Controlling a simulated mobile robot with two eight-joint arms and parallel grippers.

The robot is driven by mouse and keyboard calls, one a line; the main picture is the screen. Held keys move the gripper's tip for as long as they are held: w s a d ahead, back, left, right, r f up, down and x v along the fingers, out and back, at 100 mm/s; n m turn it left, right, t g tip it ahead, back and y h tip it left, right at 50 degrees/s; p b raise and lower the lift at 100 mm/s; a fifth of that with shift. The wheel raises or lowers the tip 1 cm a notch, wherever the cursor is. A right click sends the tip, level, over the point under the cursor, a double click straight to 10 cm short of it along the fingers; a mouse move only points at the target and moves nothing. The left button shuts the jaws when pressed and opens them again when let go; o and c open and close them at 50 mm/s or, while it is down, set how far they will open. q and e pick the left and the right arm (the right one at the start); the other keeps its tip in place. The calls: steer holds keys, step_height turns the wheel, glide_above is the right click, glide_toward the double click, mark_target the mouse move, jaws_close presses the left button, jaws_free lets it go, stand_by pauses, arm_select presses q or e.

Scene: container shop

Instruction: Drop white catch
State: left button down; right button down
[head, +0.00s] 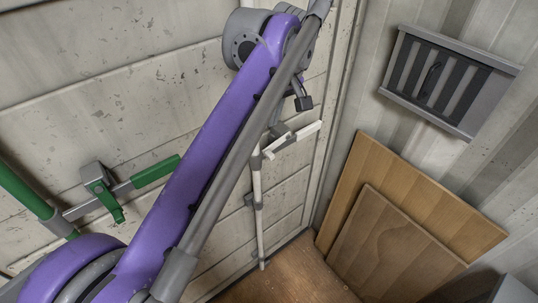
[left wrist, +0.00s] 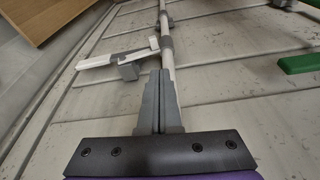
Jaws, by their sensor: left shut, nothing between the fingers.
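The white catch (head: 293,140) is a white handle on a grey bracket, on the pale door panel beside a white upright rod (head: 259,215). In the left wrist view, the white catch (left wrist: 112,60) sticks out to the left of the rod (left wrist: 166,50). My left gripper (left wrist: 161,74) is shut and empty, its grey fingertips over the rod just right of the catch's bracket. I cannot tell whether they touch it. In the head view my purple left arm hides part of the door and the upper rod. My right gripper is not in view.
A green catch (head: 155,172) with a grey bar is on the door at left. Two wooden boards (head: 400,240) lean against the corrugated wall at right, below a grey slatted vent (head: 440,80). Brown floor (head: 290,275) shows at the bottom.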

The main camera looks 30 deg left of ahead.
arm_select(q)
steer(key=shift+r+n, duration=0.15)
steer(key=shift+n, duration=0.55)
steer(key=b, duration=0.1)
glide_toward(269, 154)
steer(key=x, duration=0.5)
steer(key=shift+a+f, duration=0.2)
steer(key=shift+a, duration=0.1)
steer(key=shift+f, duration=0.5)
steer(key=shift+f+t, duration=0.2)
steer(key=shift+t, duration=0.2)
